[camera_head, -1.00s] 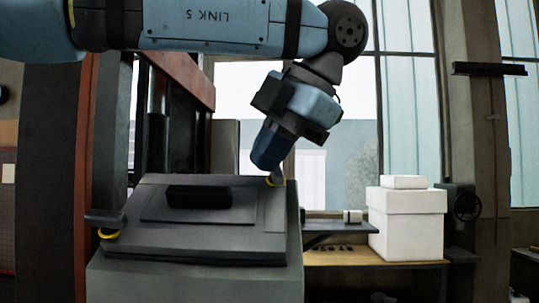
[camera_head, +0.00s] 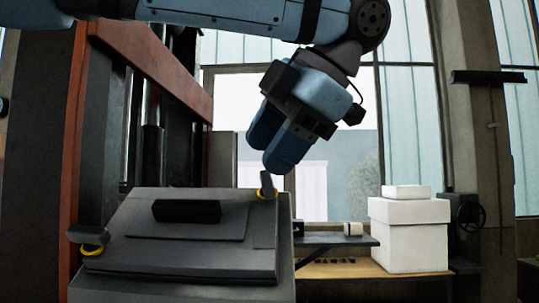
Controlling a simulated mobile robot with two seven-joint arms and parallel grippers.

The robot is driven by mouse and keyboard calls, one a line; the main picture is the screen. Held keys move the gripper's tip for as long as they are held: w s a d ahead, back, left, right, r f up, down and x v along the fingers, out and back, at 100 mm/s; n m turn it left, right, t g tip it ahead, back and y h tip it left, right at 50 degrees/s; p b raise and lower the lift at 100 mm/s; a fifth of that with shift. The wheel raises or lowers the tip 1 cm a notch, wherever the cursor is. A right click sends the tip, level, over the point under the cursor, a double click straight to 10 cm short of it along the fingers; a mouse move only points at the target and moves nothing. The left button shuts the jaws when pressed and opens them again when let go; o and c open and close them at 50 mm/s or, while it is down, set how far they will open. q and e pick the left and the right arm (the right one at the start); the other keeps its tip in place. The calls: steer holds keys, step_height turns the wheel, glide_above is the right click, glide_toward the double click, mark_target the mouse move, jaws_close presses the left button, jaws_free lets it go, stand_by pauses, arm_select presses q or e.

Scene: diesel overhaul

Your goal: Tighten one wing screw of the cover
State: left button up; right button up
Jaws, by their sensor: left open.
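The cover (camera_head: 140,222) is a dark grey sloped plate with a black block-shaped handle (camera_head: 187,211), lying on a grey housing (camera_head: 180,290). One wing screw (camera_head: 267,183) stands at the cover's far right corner, its grey wing upright above a yellow ring. Another wing screw (camera_head: 88,236) lies at the left edge, its wing flat above a yellow ring. My left gripper (camera_head: 274,153) points down just above the far right wing screw. Its blue fingers are open, and the wing's top shows just below them; a small gap or light contact cannot be told. My right gripper is out of view.
A red-brown beam and dark posts (camera_head: 150,60) rise close behind the left of the cover. At right, white boxes (camera_head: 408,235) stand on a wooden bench (camera_head: 350,268), beside a dark shelf (camera_head: 345,240) with small parts.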

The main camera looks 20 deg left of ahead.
arm_select(q)
steer(key=shift+s+a+r, duration=0.1)
steer(key=shift+s+a, duration=0.05)
steer(key=shift+a, duration=0.35)
steer(key=shift+c, duration=0.6)
steer(key=shift+d+f+b, duration=0.1)
steer(key=shift+f+b, duration=0.25)
steer(key=shift+b, duration=0.05)
steer(key=n+t+h+b, duration=0.2)
steer(key=n+b, duration=0.2)
steer(key=n+t+h+b, duration=0.1)
steer(key=n+t+b, duration=0.1)
steer(key=n+b, duration=0.2)
steer(key=n+t+h+b, duration=0.1)
steer(key=n+h+b, duration=0.1)
steer(key=n+b, duration=0.2)
steer(key=shift+r+n+t+h, duration=0.3)
steer(key=shift+r+n+t, duration=0.1)
steer(key=shift+n, duration=0.2)
steer(key=shift+w+f+b, duration=0.35)
steer(key=shift+w+b, duration=0.05)
steer(key=shift+w, duration=0.1)
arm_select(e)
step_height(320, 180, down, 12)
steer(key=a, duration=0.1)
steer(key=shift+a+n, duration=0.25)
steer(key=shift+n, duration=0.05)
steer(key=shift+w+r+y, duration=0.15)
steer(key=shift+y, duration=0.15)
